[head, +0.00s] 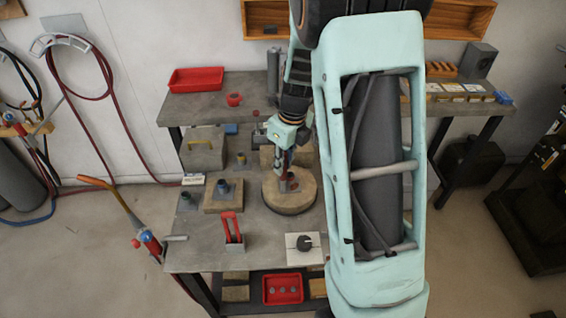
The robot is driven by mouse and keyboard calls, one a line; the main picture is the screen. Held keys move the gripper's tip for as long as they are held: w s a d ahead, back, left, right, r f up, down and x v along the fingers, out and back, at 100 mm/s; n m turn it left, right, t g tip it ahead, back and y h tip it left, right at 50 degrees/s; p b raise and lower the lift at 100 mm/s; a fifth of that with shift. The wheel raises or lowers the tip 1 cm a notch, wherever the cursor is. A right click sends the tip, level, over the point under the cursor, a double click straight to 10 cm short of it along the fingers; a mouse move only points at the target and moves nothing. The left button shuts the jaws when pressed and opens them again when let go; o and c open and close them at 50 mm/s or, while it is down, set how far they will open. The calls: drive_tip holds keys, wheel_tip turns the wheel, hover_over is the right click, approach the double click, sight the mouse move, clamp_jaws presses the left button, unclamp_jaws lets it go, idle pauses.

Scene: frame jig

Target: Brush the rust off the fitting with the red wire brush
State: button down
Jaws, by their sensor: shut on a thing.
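My gripper (281,166) points down over the round wooden block (272,204) in the middle of the table. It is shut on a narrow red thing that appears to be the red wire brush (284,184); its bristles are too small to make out. A small dark fitting (293,183) stands on the round block, right beside or touching the lower end of the brush; I cannot tell which. My own arm hides the table to the right of the block.
A red forked stand (232,228) and a white plate with a black knob (304,243) are near the front edge. A red tray (196,80) and red cup (234,99) are at the back. A torch (150,243) hangs at the left edge.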

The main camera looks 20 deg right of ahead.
wheel_tip(320, 180, up, 5)
drive_tip(key=p, duration=0.3)
drive_tip(key=shift+f, duration=0.15)
drive_tip(key=shift+r, duration=1)
